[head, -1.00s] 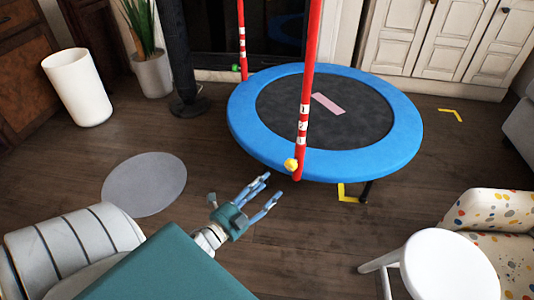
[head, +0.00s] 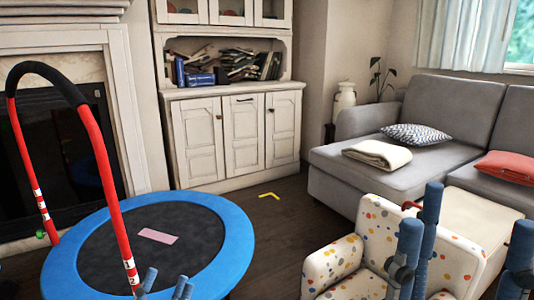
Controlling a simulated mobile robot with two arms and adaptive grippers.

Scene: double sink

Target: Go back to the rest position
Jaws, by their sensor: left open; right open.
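My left gripper (head: 166,284) shows only as blue-grey fingertips at the bottom edge, in front of the trampoline. Its fingers are spread with nothing between them. My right gripper (head: 468,240) is at the lower right, large and close to the camera. Its blue-grey fingers stand upright and wide apart, empty, in front of the spotted armchair (head: 345,262). The rest of both arms is out of view.
A blue-rimmed trampoline (head: 238,238) with a red handle (head: 108,178) stands at lower left. A grey sofa (head: 345,170) is at right, a white cabinet (head: 240,135) behind. Bare floor (head: 275,220) lies between trampoline and armchair.

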